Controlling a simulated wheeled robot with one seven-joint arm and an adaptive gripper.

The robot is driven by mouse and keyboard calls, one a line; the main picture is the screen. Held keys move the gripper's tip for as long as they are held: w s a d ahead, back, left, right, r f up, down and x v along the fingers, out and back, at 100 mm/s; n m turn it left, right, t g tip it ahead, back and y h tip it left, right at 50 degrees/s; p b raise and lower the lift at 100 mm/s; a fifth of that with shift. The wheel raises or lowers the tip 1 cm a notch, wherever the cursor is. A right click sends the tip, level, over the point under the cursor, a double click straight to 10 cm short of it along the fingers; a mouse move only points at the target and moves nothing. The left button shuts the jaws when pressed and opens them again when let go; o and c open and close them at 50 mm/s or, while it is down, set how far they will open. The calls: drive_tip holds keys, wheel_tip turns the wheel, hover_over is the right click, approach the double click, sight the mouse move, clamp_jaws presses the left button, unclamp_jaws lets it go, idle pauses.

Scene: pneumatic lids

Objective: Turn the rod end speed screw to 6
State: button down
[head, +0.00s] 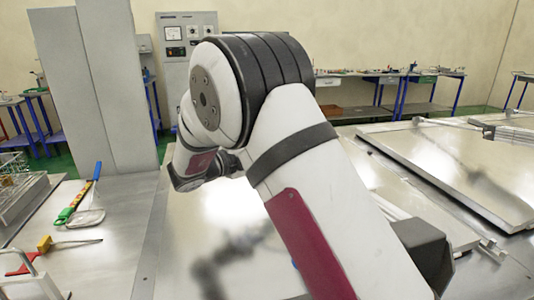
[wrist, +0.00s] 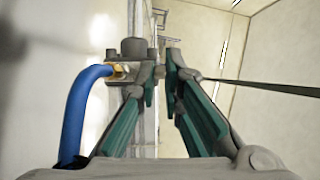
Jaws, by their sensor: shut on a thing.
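In the wrist view my gripper (wrist: 163,72), with its teal-lined fingers, is shut on a small part beside a grey metal fitting (wrist: 121,72). This part appears to be the rod end speed screw; the fingertips mostly hide it, and no number or scale can be read. The fitting has a brass connector (wrist: 118,70) with a blue hose (wrist: 83,108) curving down from it. A dark grey round cap (wrist: 133,48) tops the fitting. In the head view my own arm hides the gripper and the screw.
A thin dark rod (wrist: 262,86) runs right from near the fingertips. In the head view a large metal lid (head: 450,160) lies at right. A green-and-blue tool (head: 80,198) and a red-and-yellow tool (head: 45,247) lie on the left bench. A grey column (head: 100,90) stands behind.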

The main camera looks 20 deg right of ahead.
drive_tip(key=shift+f, duration=0.1)
drive_tip(key=c, duration=2)
unclamp_jaws()
drive_tip(key=shift+a, duration=0.1)
drive_tip(key=v, duration=1.2)
drive_tip(key=shift+o, duration=0.3)
